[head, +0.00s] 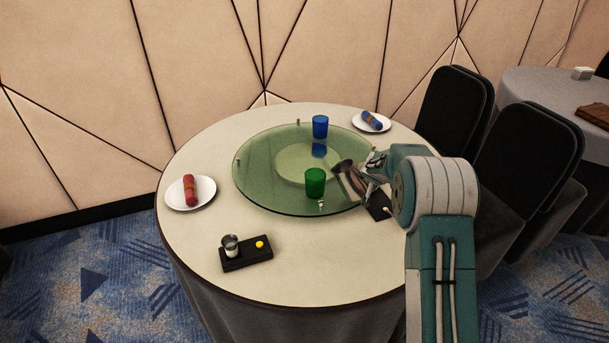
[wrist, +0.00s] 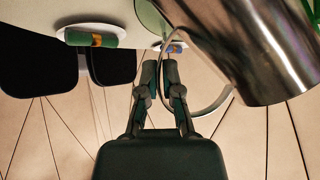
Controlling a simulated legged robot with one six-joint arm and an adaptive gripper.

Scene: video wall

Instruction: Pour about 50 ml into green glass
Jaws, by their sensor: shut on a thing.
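The green glass (head: 315,183) stands upright on the near right part of the green glass turntable (head: 262,190). A metal jug (head: 345,175) is held just right of the glass, tilted with its mouth towards it. In the wrist view the jug (wrist: 250,45) fills the upper right, with a thin curved handle. My gripper (wrist: 160,75) is shut on that handle; it also shows in the head view (head: 366,172). A green edge (wrist: 314,12), perhaps the glass, shows at the wrist view's right border. I cannot see any liquid or the level in the glass.
A blue glass (head: 320,126) stands behind on the turntable. Plates with a red roll (head: 190,190) and a blue roll (head: 371,121) lie on the round table (head: 200,240). A black tray (head: 246,259) at the front holds a metal cup (head: 230,245) and a yellow piece (head: 260,244).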

